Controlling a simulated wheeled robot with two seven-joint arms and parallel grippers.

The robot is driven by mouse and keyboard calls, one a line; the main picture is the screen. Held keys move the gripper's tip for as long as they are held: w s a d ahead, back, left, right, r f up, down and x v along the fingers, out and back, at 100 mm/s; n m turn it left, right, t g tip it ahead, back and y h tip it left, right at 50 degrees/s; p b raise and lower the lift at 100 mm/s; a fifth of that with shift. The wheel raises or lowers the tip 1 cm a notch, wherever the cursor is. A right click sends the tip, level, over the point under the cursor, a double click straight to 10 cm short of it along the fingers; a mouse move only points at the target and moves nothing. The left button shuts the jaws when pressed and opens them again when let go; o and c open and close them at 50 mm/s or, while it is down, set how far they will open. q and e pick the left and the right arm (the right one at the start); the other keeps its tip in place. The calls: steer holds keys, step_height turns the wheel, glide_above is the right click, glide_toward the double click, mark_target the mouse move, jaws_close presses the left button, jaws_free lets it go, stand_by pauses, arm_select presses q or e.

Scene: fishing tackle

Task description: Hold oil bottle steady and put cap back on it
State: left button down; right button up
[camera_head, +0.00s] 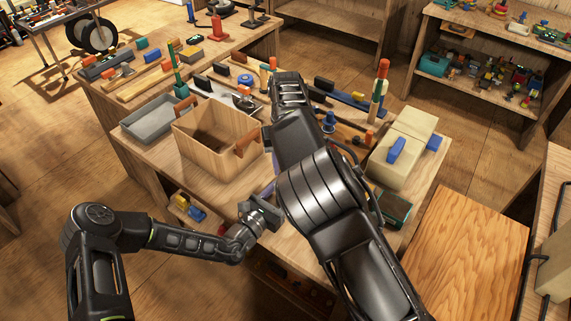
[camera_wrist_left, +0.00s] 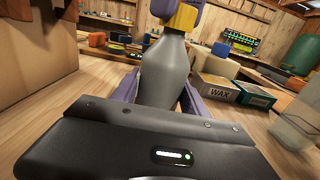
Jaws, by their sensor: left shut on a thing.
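The oil bottle (camera_wrist_left: 165,70) is a grey bottle with a wide body and narrower neck, standing upright close in front of my left wrist camera. My left gripper (camera_head: 268,192) is shut on it, with purple fingers on both sides of its lower part. A yellow piece (camera_wrist_left: 180,18), which looks like the cap, is at the bottle's top, at the upper edge of the left wrist view. Purple parts beside it look like fingers of my right gripper (camera_wrist_left: 187,5); their grip is cut off by the frame. In the head view my right arm hides the bottle and the right gripper.
An open wooden box (camera_head: 215,140) stands left of the arms, with a grey tray (camera_head: 155,118) beyond it. A box marked WAX (camera_wrist_left: 215,92) and a green box (camera_wrist_left: 254,95) lie right of the bottle. A beige case (camera_head: 400,155) is at the table's right. Tools crowd the back.

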steer(key=o, duration=0.3)
steer(key=shift+r, duration=2.25)
steer(key=shift+c, duration=0.2)
